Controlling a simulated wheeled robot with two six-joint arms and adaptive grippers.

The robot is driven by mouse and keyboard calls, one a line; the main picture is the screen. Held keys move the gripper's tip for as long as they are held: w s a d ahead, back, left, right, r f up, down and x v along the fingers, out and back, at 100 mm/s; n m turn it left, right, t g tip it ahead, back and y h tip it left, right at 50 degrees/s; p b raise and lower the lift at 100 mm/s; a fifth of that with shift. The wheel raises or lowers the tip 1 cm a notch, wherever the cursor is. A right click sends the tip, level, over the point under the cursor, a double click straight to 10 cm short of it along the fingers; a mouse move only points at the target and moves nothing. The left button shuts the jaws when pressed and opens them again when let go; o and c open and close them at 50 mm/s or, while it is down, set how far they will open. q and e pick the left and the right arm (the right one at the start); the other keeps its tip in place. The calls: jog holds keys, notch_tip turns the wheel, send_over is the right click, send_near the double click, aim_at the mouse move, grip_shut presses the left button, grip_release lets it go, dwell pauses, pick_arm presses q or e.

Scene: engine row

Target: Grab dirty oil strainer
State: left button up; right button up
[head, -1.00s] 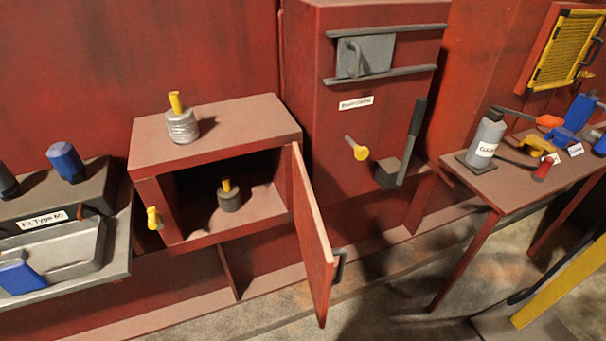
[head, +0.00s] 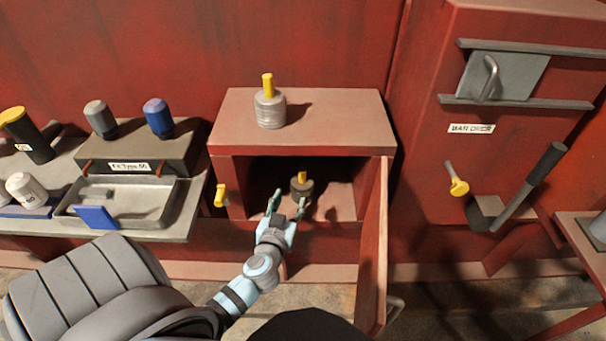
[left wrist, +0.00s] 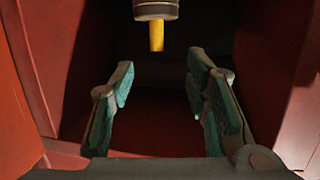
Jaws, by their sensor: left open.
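A dark, dirty-looking strainer (head: 301,190) with a yellow handle stands upright inside the open red cabinet (head: 235,138). In the left wrist view its dark body (left wrist: 156,8) is at the top edge, partly cut off, with the yellow handle pointing down the picture. My left gripper (head: 288,201) is open and empty at the cabinet opening, in front of the strainer and apart from it. Its two teal-padded fingers (left wrist: 160,88) also show in the left wrist view, spread apart. A lighter silver strainer (head: 270,111) with a yellow handle stands on the cabinet top. My right gripper is not in view.
The cabinet door (head: 372,250) stands swung open to the right of my left gripper. A yellow knob (head: 220,195) sticks out at the cabinet's left edge. A grey tray (head: 150,212) and several bottle-like canisters occupy the left bench.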

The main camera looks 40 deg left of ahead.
aim_at(301, 173)
pick_arm(q)
jog(key=x, duration=0.4)
jog(key=r+x, duration=0.1)
jog(key=x, duration=0.4)
jog(key=b+x, duration=0.1)
jog(key=x, duration=0.4)
jog(key=shift+w+d+r, duration=0.15)
jog(key=shift+w+r, duration=0.05)
jog(key=shift+w, duration=0.25)
jog(key=shift+s+r, duration=0.1)
grip_shut()
